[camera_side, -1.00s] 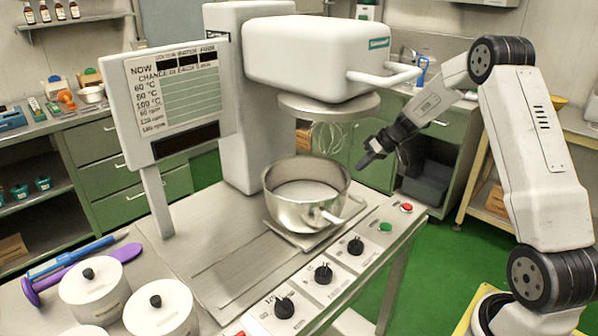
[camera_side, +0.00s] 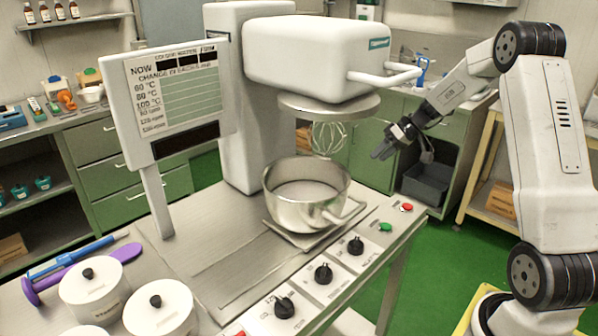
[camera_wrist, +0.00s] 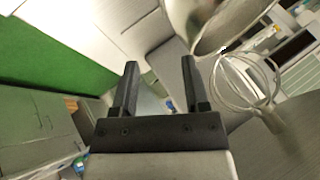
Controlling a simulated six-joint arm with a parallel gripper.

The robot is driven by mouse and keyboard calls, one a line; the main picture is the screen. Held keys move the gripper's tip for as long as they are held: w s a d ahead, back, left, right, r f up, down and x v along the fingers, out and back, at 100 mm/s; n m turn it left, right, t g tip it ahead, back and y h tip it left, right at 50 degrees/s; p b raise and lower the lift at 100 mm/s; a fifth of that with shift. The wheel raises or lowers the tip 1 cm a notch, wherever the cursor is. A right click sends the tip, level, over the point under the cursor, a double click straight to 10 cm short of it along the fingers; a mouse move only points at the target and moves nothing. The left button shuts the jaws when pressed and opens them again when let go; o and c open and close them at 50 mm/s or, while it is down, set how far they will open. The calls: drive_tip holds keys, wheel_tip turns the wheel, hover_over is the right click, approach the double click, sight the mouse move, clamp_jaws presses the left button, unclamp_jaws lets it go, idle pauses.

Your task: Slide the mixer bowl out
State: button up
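The steel mixer bowl (camera_side: 292,213) stands on a small plate on the steel bench, below the raised mixer head (camera_side: 318,58). Its loop handle (camera_side: 345,214) points towards the front right. The wire whisk (camera_side: 328,138) hangs from the head above the bowl and shows large in the wrist view (camera_wrist: 243,84). My gripper (camera_side: 381,153) is in the air, right of the whisk and above and behind the handle, apart from both. In the wrist view its two dark fingers (camera_wrist: 160,82) stand apart with nothing held between them.
A control strip with knobs (camera_side: 323,272) and red and green buttons runs along the bench front. A sign board (camera_side: 178,100) stands left of the mixer. White lidded pots (camera_side: 160,312) and a purple tool (camera_side: 75,272) lie front left. The bench left of the bowl is clear.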

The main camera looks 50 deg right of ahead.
drive_tip(key=s+a+f+m+y, duration=0.2)
drive_tip(key=s+a+f+y, duration=0.1)
drive_tip(key=s+a+f, duration=0.25)
drive_tip(key=m+t+y, duration=0.4)
drive_tip(key=m+t, duration=0.2)
approach(359, 212)
drive_tip(key=x, duration=0.3)
drive_tip(key=shift+r, duration=0.2)
drive_tip(key=shift+w+a, duration=0.15)
drive_tip(key=shift+g+h, duration=0.3)
drive_tip(key=shift+x, duration=3.8)
clamp_jaws()
